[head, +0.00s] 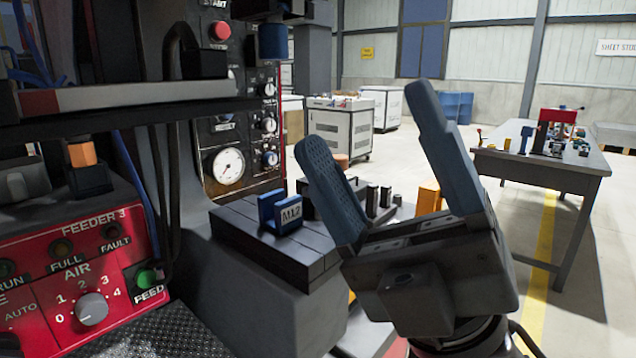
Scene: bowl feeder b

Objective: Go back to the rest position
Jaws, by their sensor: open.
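My gripper (378,160) is in the middle of the head view, its two blue fingers pointing up and spread wide apart. Nothing is held between them. It is in front of a dark slotted block (255,240) that carries a blue piece labelled M12 (283,213). The fingers hide part of the things behind them. An orange piece (428,198) and several small dark cylinders (385,197) show behind and between the fingers.
A red feeder panel (50,270) with an AIR knob (91,308) stands close at left. A gauge panel (228,165) is behind it. White cabinets (340,125) and a table (560,165) stand further back. The floor at right is mostly clear.

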